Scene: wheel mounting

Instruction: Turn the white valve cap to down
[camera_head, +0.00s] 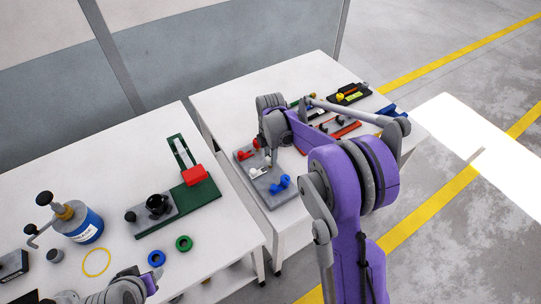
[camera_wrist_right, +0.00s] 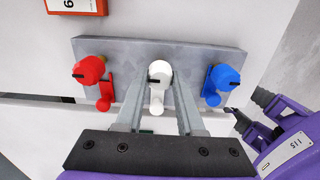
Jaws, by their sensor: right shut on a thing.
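The white valve cap (camera_wrist_right: 160,76) sits in the middle of a grey valve plate (camera_wrist_right: 125,48), between a red valve and a blue one. It also shows small in the head view (camera_head: 253,172). Its rounded end points toward the bottom of the wrist view. My right gripper (camera_wrist_right: 160,88) is shut on the white cap, one finger on each side. In the head view the right arm reaches over the table, and its fingers are mostly hidden. My left arm's end (camera_head: 135,287) shows at the bottom left of the head view; its fingers cannot be made out.
The red valve (camera_wrist_right: 89,70) and the blue valve (camera_wrist_right: 222,77) stand close on either side of my right fingers. A red-and-white device (camera_wrist_right: 76,7) is above the plate. On the left table are a blue canister (camera_head: 86,228), a green fixture (camera_head: 196,206) and several rings.

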